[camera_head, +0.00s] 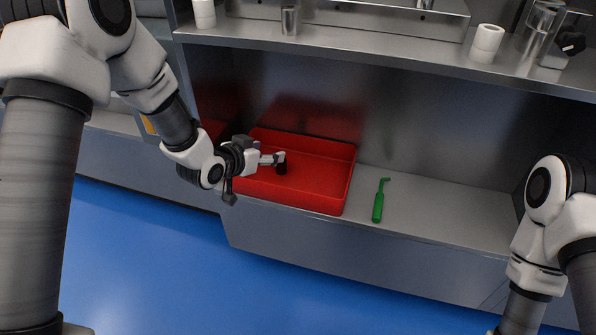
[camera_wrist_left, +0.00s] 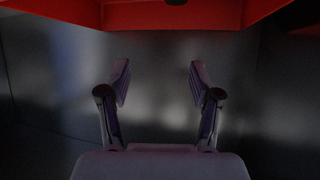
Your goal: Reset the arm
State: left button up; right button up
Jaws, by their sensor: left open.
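My left arm comes in from the left in the head view, and its gripper (camera_head: 280,163) is over the red tub (camera_head: 345,185) on the lower shelf. In the left wrist view the two fingers of the left gripper (camera_wrist_left: 160,85) are spread apart with nothing between them. The red tub (camera_wrist_left: 215,14) shows along the top of that view. My right arm shows at the right edge of the head view, but its gripper is out of the picture.
A green tool (camera_head: 378,204) lies on the lower shelf (camera_head: 440,205) right of the tub. The upper shelf (camera_head: 370,50) overhangs it, with white rolls (camera_head: 486,43) and a metal cup (camera_head: 290,20). The blue floor (camera_head: 150,250) in front is clear.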

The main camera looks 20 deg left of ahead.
pick_arm(q)
jog(key=v, duration=0.3)
jog(key=shift+s+r, duration=0.1)
jog(key=shift+s, duration=0.1)
